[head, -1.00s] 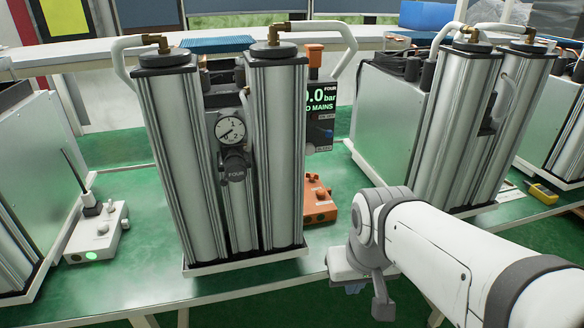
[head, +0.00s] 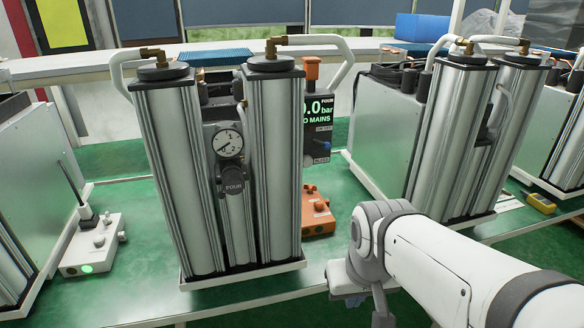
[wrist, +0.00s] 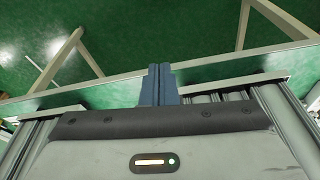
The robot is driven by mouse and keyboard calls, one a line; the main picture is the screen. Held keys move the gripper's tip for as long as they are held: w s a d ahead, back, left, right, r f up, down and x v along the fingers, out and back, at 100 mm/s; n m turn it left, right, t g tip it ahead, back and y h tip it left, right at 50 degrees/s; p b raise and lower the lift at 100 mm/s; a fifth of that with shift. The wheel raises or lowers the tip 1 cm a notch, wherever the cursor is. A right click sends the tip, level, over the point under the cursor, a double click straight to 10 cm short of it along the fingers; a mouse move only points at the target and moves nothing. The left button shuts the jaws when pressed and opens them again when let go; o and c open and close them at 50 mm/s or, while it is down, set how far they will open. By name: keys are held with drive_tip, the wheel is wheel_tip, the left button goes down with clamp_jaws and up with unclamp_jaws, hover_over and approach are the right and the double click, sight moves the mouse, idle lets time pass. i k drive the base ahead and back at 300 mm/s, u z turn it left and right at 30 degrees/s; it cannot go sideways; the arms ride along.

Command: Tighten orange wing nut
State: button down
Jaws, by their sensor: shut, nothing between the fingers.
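I cannot make out a wing nut for certain in either view. In the head view, an orange box (head: 318,212) with small knobs sits on the green bench behind the right column of the unit marked FOUR, which partly hides it. An orange fitting (head: 312,68) tops the dark display panel beside that column. In the wrist view, my gripper (wrist: 160,68) has its blue fingers together and empty, near the bench's edge with green floor beyond. In the head view my arm mostly hides the gripper, at the bench's front right of the unit.
The twin-column unit (head: 220,170) with a round gauge (head: 229,143) stands upright in the middle. Another column unit (head: 455,140) stands at the right. A white box (head: 92,245) with a green light is at the left. Bare green bench (head: 345,185) shows between the units.

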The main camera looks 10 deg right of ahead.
sight(314, 189)
drive_tip(key=u, duration=2.85)
drive_tip(key=k, duration=1.4)
drive_tip(key=z, duration=2.4)
drive_tip(key=i, duration=0.95)
drive_tip(key=z, duration=0.05)
